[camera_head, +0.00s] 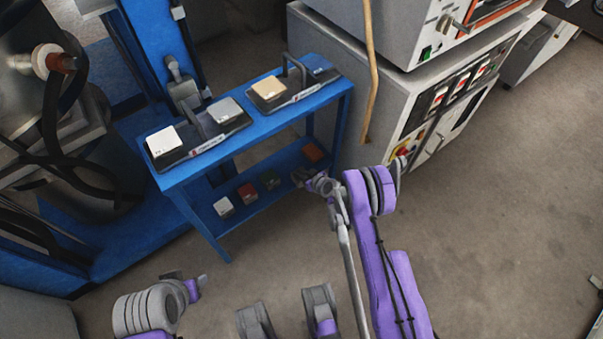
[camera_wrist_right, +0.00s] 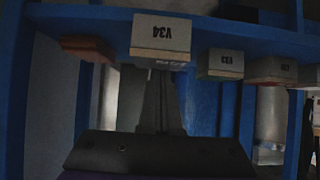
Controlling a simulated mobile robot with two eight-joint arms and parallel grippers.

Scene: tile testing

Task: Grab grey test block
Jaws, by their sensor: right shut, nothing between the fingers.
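My right gripper (camera_head: 303,178) is at the front edge of the lower shelf, between a green block (camera_head: 269,180) and a brown-red block (camera_head: 313,153). In the wrist view its fingers (camera_wrist_right: 160,78) are together and empty, pointing at a pale block (camera_wrist_right: 160,38) labelled V34, with a beige-grey side. I cannot tell whether they touch it. The gripper hides this block in the head view. A light grey block (camera_head: 224,207) sits at the shelf's left end. A grey block (camera_head: 226,110) lies on the upper shelf. My left gripper (camera_head: 188,279) is low at left, its fingers unclear.
The blue two-tier table (camera_head: 262,128) has a white block (camera_head: 164,142) and a tan block (camera_head: 269,88) on top. A red block (camera_head: 247,192) is on the lower shelf. A grey machine cabinet (camera_head: 395,110) stands at right. The floor (camera_head: 510,190) at right is clear.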

